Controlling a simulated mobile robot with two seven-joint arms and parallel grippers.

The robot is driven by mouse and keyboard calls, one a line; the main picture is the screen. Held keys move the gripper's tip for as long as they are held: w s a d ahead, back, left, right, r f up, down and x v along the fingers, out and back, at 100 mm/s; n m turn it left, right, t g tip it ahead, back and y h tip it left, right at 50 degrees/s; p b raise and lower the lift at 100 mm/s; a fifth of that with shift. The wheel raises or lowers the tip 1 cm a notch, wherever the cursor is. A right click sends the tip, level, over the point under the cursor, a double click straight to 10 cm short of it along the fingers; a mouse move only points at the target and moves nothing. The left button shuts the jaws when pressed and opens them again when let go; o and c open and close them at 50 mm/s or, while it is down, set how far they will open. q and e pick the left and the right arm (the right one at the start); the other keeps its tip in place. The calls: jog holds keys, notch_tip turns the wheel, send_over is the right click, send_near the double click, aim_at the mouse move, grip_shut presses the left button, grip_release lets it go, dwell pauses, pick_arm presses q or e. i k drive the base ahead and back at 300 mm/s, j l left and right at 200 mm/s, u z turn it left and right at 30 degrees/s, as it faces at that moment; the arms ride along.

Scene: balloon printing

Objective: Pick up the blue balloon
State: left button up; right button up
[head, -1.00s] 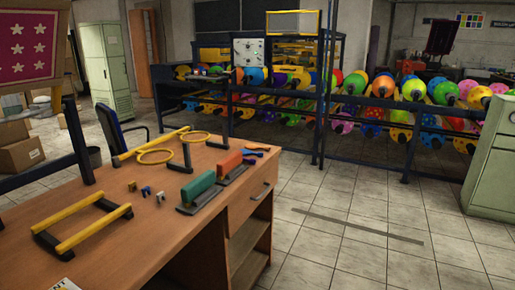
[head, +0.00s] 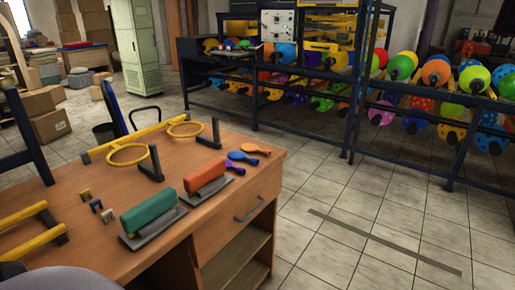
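The blue balloon (head: 243,158) is flat and deflated. It lies on the wooden desk (head: 90,245) near its far right corner, between an orange balloon (head: 256,149) and a purple balloon (head: 234,167). The three lie close together, with the blue one in the middle. Neither of my grippers is in the head view, and nothing is touching the balloons. A rounded grey shape at the bottom left edge is cut off, and I cannot tell what it is.
A red-orange press tool (head: 205,178) and a green one (head: 151,218) lie nearer than the balloons. Yellow rings (head: 127,154) on a frame and black brackets stand left of them. Tiled floor (head: 335,205) is open right of the desk. A balloon rack (head: 350,130) stands behind.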

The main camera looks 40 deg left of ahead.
aim_at(235, 156)
jog(key=i, duration=2.35)
jog(key=i+u, duration=0.25)
jog(key=u, duration=0.15)
jog(key=i+l+u, duration=0.1)
jog(key=i+u, duration=0.15)
jog(key=u, duration=1.45)
